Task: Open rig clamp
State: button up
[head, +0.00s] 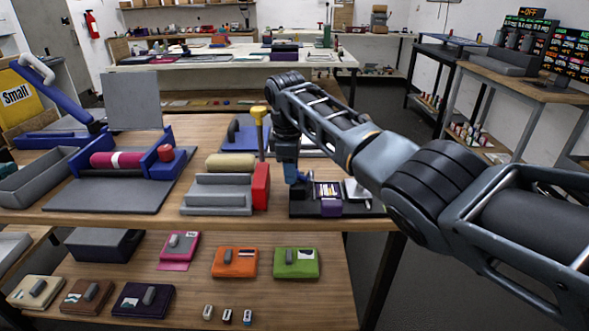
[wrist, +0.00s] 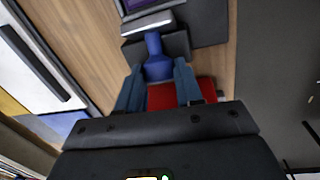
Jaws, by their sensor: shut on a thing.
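The rig is a dark flat base (head: 365,209) near the front right edge of the wooden table in the head view. It carries a purple block (head: 330,208), a small patterned panel (head: 327,189) and a pale tilted plate (head: 357,190). My gripper (head: 292,180) points down at the rig's left end. In the wrist view my gripper (wrist: 158,75) is shut on a blue clamp handle (wrist: 155,50), with a finger on either side. The handle meets a dark block with a pale bar (wrist: 148,24). The handle's lower end is hidden between the fingers.
A grey fixture (head: 217,194) with a red side block (head: 262,187) and a yellow-topped post (head: 260,122) stands close left of my gripper. A blue roller press (head: 165,175) stands further left. Coloured packs, including a green one (head: 296,263), lie on the lower shelf.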

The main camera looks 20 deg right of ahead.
jog(key=o, duration=1)
jog(key=shift+o, duration=0.2)
jog(key=shift+r, duration=0.1)
jog(key=r, duration=0.5)
jog(key=r+b, duration=0.1)
jog(key=r, duration=0.1)
jog(key=shift+s+a+r, duration=0.25)
jog(key=shift+s+a, duration=0.05)
jog(key=shift+s, duration=0.1)
